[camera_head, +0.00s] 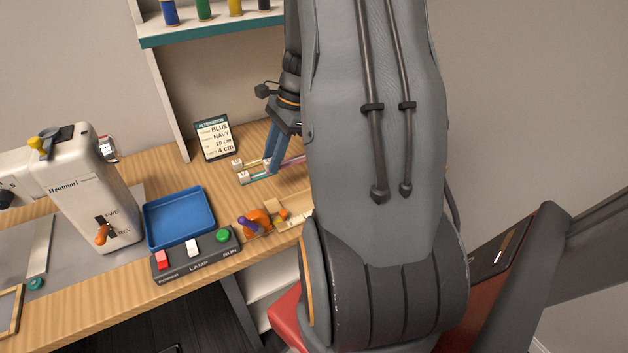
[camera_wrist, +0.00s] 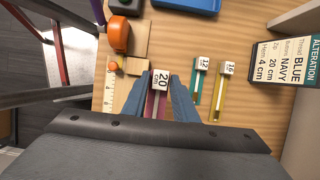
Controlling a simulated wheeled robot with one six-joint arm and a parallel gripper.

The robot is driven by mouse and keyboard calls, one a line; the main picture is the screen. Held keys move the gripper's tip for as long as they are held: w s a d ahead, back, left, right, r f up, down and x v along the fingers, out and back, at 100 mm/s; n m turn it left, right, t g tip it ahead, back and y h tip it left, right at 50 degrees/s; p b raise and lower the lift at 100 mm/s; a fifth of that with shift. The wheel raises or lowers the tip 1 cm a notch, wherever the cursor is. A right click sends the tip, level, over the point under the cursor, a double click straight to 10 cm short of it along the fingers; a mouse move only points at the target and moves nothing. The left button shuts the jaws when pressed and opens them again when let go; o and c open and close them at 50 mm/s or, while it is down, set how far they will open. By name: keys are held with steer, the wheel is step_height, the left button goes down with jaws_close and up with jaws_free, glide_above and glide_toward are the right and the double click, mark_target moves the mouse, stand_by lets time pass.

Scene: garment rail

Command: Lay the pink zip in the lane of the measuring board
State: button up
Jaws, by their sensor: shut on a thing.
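My gripper (camera_wrist: 168,98) has its blue fingers shut on the pink zip (camera_wrist: 151,104), just behind its white "20 cm" tag. In the head view my gripper (camera_head: 274,152) is over the table and the pink zip (camera_head: 293,160) runs right from it, partly hidden by my arm. The measuring board (camera_wrist: 138,42) is pale wood with a ruler strip, left of the zip in the wrist view. It also shows in the head view (camera_head: 292,222), partly behind my arm. I cannot tell whether the zip touches the table.
A teal zip (camera_wrist: 197,86) and a yellow zip (camera_wrist: 217,104) lie right of my gripper. An orange piece (camera_wrist: 118,35) sits by the board. A blue tray (camera_head: 180,218), switch box (camera_head: 197,254), sewing machine (camera_head: 85,190) and order card (camera_head: 215,138) stand around.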

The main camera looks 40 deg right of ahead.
steer(key=p, duration=0.4)
glide_above(296, 200)
steer(key=d, duration=0.1)
steer(key=shift+s+d+f+p, duration=0.15)
steer(key=shift+f+p, duration=0.35)
steer(key=shift+f, duration=1.9)
steer(key=shift+s+d+f+p, duration=0.1)
steer(key=shift+f+p, duration=0.4)
steer(key=shift+f, duration=1.85)
steer(key=shift+f, duration=0.2)
steer(key=o, duration=1)
steer(key=shift+r, duration=0.1)
